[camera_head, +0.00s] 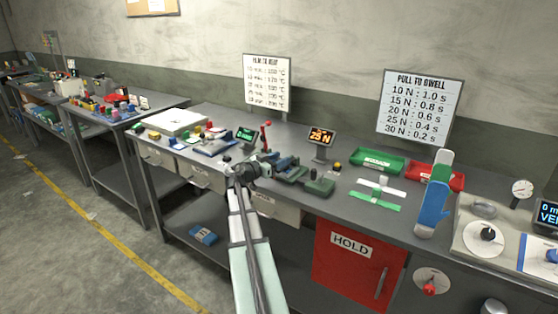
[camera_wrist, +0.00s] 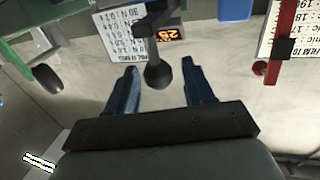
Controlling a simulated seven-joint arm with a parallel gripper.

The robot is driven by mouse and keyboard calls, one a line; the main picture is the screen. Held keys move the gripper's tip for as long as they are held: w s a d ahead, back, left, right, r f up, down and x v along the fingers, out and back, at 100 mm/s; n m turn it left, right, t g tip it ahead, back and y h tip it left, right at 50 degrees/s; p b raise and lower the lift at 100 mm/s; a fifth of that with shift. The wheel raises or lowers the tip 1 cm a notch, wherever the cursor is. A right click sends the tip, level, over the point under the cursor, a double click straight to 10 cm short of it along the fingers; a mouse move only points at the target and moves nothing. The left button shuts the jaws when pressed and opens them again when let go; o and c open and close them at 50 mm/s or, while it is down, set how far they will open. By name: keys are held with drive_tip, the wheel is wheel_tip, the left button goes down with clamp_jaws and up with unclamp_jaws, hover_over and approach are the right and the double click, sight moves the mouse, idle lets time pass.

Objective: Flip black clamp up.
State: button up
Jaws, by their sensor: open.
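The black clamp shows in the wrist view as a dark bar with a round black knob (camera_wrist: 158,76) at its end. The knob lies between the two blue fingers of my gripper (camera_wrist: 160,88), with a gap visible on each side. My gripper is open and holds nothing. In the head view my gripper (camera_head: 254,168) is over the bench at the green-grey fixture (camera_head: 289,168). There the clamp is too small and too covered by my gripper to make out clearly.
A red upright lever (camera_head: 264,136) stands just behind my gripper; its red part shows at right in the wrist view (camera_wrist: 286,42). An orange "25 N" display (camera_head: 320,137) stands behind the fixture. A green tray (camera_head: 376,162) and red tray (camera_head: 434,176) lie to the right.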

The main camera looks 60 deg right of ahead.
drive_tip(key=shift+c, duration=0.4)
clamp_jaws()
